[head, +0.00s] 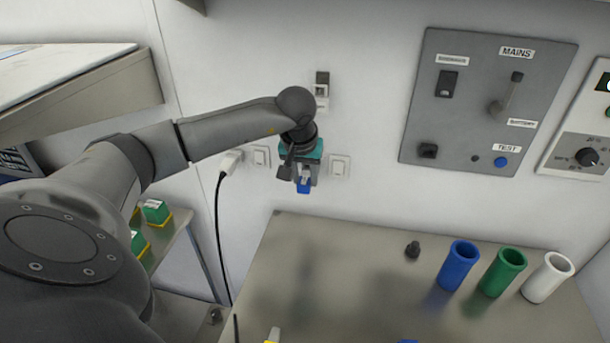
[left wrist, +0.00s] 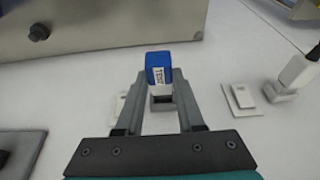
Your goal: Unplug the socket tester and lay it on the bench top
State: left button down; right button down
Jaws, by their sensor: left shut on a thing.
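The socket tester (head: 304,186) is a small blue block at the wall, above the back edge of the bench top (head: 340,260). In the left wrist view the tester (left wrist: 159,68) shows its white printed label. My left gripper (head: 303,177) is shut on it, with one finger on each side; its fingers also show in the left wrist view (left wrist: 160,78). A pale piece with a dark opening (left wrist: 162,98) shows just behind the tester. I cannot tell whether the tester is still seated in a socket. My right gripper is not in view.
Wall switches (head: 261,157) (head: 340,167) flank the gripper, and a white plug (head: 230,161) with a black cable is at left. Blue (head: 458,266), green (head: 502,272) and white (head: 547,279) cups and a dark knob (head: 412,249) stand at right. The bench's left-middle is mostly clear.

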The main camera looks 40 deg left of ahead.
pick_arm(q)
jog(key=shift+s+d, duration=0.15)
jog(key=shift+s, duration=0.1)
jog(key=shift+s+d, duration=0.3)
jog(key=shift+s, duration=0.3)
jog(key=p+v, duration=0.5)
jog(key=v, duration=0.2)
jog(key=shift+r+p, duration=0.35)
jog(key=shift+r, duration=0.15)
jog(key=shift+w, duration=0.15)
dwell(0.4)
